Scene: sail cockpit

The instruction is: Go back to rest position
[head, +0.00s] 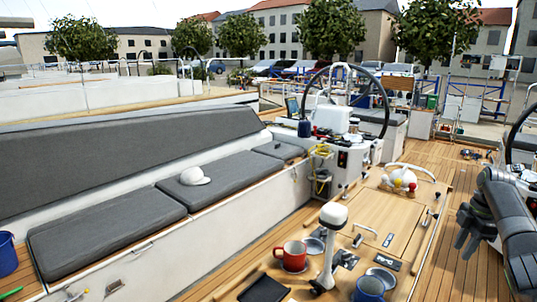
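My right gripper (467,238) is at the right of the head view, on a dark arm that comes in from the right edge. Its dark fingers point down over the wooden deck and look spread apart, with nothing between them. It is to the right of the cockpit table (385,218) and apart from it. My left gripper is not in view.
A red mug (291,256), a blue mug (369,288) and a white-topped winch-like post (333,216) stand in front. A white cap (195,176) lies on the grey bench cushion (110,210). A steering wheel (387,100) stands behind; another is at the right edge.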

